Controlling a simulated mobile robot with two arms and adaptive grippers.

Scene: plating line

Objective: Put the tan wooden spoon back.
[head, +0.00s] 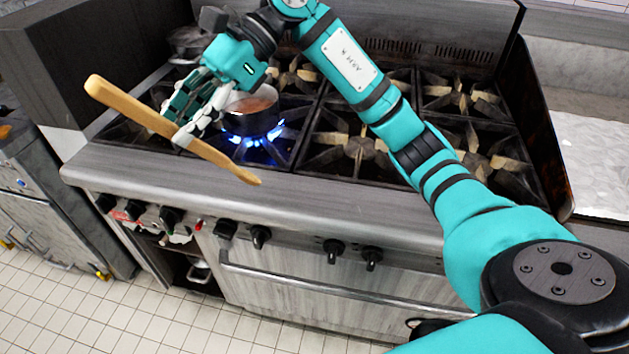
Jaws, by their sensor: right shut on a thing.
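The tan wooden spoon (215,154) is held in the air at the left of the head view. It slants from its wider end at upper left down to a thin end at lower right, over the front of the stove. My right gripper (183,134) is shut on the spoon near its middle; the fingers partly cover it. The spoon is in front of a small pot (249,117) with reddish-brown contents, which stands on a burner with a blue flame. My left gripper is not in view.
The stove (290,208) has several unlit burners with black grates to the right of the pot. Another pot (190,42) stands at the back left, partly hidden by my gripper. Knobs line the stove front. A light counter (592,150) lies to the right. Tiled floor shows in front.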

